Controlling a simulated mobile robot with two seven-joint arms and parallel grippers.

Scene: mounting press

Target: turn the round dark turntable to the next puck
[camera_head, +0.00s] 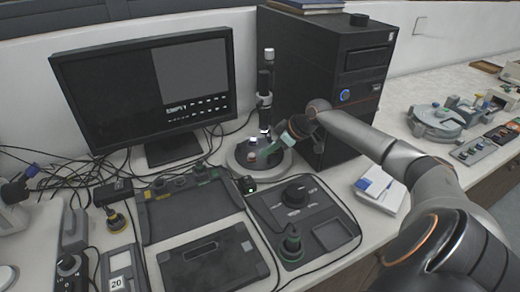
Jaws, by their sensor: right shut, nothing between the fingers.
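The round dark turntable (262,169) sits in a light ring-shaped base at the foot of an upright press column (266,85), between the monitor and the computer tower. Small pucks show on it; one light puck (253,141) is toward the back, and the others are too small to tell apart. My right gripper (266,152) reaches in from the right, low over the turntable, with its greenish fingers shut and nothing between them. I cannot tell whether the fingertips touch the turntable or a puck. Part of the turntable's right side is hidden by the gripper. My left gripper is not in view.
A monitor (120,85) stands behind left, and a black computer tower (335,75) close behind my right wrist. In front lie a dark tray (190,208) and a black control box (318,205) with a knob. A white box (380,188) lies right. Cables run along the left.

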